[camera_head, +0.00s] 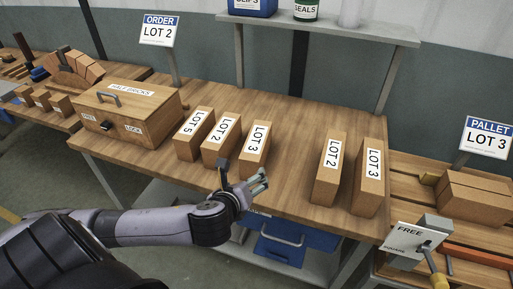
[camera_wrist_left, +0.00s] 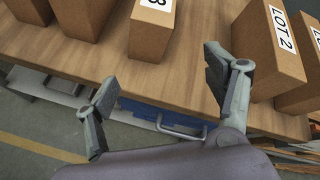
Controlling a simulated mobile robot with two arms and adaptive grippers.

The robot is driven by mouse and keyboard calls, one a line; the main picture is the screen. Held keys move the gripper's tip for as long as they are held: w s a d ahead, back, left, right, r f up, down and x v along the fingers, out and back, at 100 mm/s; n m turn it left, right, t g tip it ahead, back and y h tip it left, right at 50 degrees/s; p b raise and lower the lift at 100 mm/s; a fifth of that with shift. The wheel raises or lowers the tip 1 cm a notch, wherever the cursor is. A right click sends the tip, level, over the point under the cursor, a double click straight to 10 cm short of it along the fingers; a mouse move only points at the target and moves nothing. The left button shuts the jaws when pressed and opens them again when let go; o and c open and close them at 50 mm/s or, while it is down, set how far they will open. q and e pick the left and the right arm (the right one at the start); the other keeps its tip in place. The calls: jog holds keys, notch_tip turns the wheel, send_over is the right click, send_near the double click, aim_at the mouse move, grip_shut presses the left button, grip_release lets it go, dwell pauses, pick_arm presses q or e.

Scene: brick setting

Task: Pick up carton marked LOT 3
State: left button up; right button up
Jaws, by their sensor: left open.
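Several upright brown cartons with white labels stand on the wooden workbench (camera_head: 300,125). One carton marked LOT 3 (camera_head: 258,152) stands mid-bench, right of a LOT 2 carton (camera_head: 219,150) and a LOT 5 carton (camera_head: 193,146). Another LOT 3 carton (camera_head: 369,190) stands near the right end, beside a second LOT 2 carton (camera_head: 328,181). My left gripper (camera_head: 243,176) is open and empty near the front edge, just in front of the mid-bench LOT 3 carton. In the left wrist view that carton (camera_wrist_left: 152,45) shows between and beyond the open fingers (camera_wrist_left: 157,68), apart from them.
A wooden box (camera_head: 127,118) with a handle stands at the bench's left. A shelf (camera_head: 320,29) rises behind. The pallet (camera_head: 437,205) at right holds cartons under a PALLET LOT 3 sign (camera_head: 487,138). An ORDER LOT 2 sign (camera_head: 158,31) stands behind.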

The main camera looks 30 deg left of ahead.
pick_arm(q)
jog(key=w+a+r+m+t, duration=0.1)
jog(key=w+a+r+m, duration=0.15)
jog(key=r+m, duration=0.2)
jog(key=p, duration=0.2)
send_near(256, 140)
jog(key=shift+m+y, duration=0.4)
jog(key=shift+m, duration=0.05)
jog(key=x, duration=0.4)
jog(key=shift+f, duration=0.35)
jog(key=shift+w+f+t, duration=0.2)
jog(key=shift+w+t, duration=0.1)
jog(key=shift+w, duration=0.3)
jog(key=x, duration=0.4)
jog(key=shift+w+f+p, duration=0.1)
jog(key=shift+p, duration=0.3)
pick_arm(e)
jog(key=r, duration=0.2)
jog(key=shift+w+d+r, duration=0.25)
jog(key=shift+d+r, duration=0.15)
pick_arm(q)
grip_shut()
pick_arm(e)
jog(key=shift+d, duration=0.2)
